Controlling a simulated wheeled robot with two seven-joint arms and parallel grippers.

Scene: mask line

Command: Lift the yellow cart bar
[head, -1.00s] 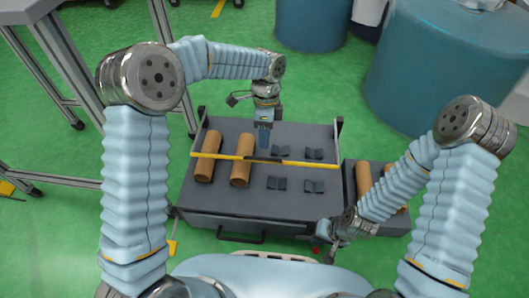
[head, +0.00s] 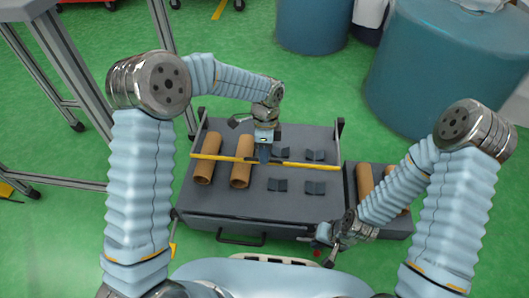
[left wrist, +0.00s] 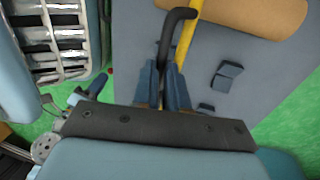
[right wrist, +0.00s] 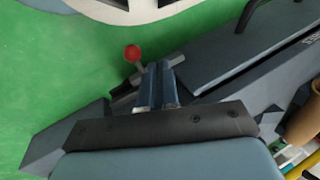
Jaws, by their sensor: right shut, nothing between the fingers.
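The yellow cart bar (head: 310,165) lies across the grey cart from left to right and has a dark section at its middle. In the left wrist view the bar (left wrist: 187,32) runs beside a bent black handle (left wrist: 168,38). My left gripper (head: 263,158) is low over the middle of the bar, pointing down. Its fingers (left wrist: 164,72) are apart, with the black handle between them; I cannot tell whether they touch it. My right gripper (head: 319,240) is shut and empty near the cart's front right corner, beside a red knob (right wrist: 133,53).
The cart (head: 225,200) carries brown rolls (head: 207,158) and several small dark brackets (head: 314,188). A lower grey unit with more brown rolls (head: 364,178) stands to its right. Large blue drums (head: 430,80) stand behind, and a metal frame (head: 60,70) stands at left.

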